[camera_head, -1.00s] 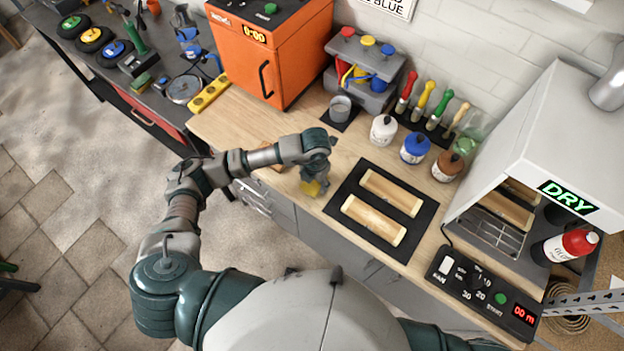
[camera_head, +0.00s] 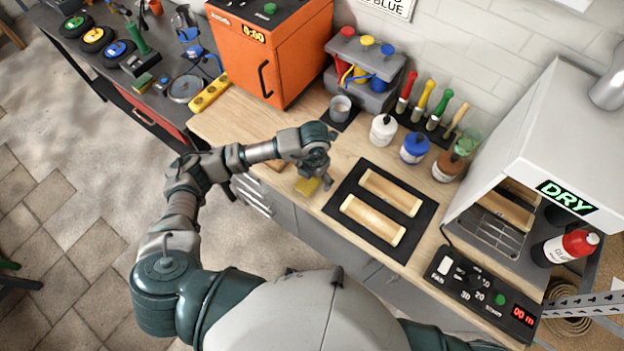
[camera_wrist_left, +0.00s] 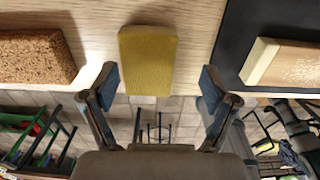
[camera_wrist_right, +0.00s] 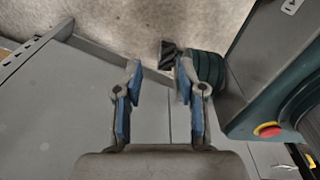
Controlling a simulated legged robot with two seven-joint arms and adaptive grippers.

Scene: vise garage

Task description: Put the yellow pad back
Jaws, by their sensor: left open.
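The yellow pad (camera_head: 307,187) lies flat on the wooden worktop near its front edge, left of the black mat (camera_head: 337,208). In the left wrist view the pad (camera_wrist_left: 147,58) sits ahead of my left gripper (camera_wrist_left: 160,82), in line with the gap between its fingers. My left gripper (camera_head: 327,179) is open, just above and beside the pad, and holds nothing. In the right wrist view my right gripper (camera_wrist_right: 155,75) is open and empty, over grey cabinet fronts and the floor.
Two wooden pieces (camera_head: 392,192) lie on the black mat. A brown cork-like block (camera_wrist_left: 35,57) is left of the pad. Paint jars (camera_head: 415,148), an orange oven (camera_head: 270,50) and a white drying box (camera_head: 540,130) stand behind and to the right.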

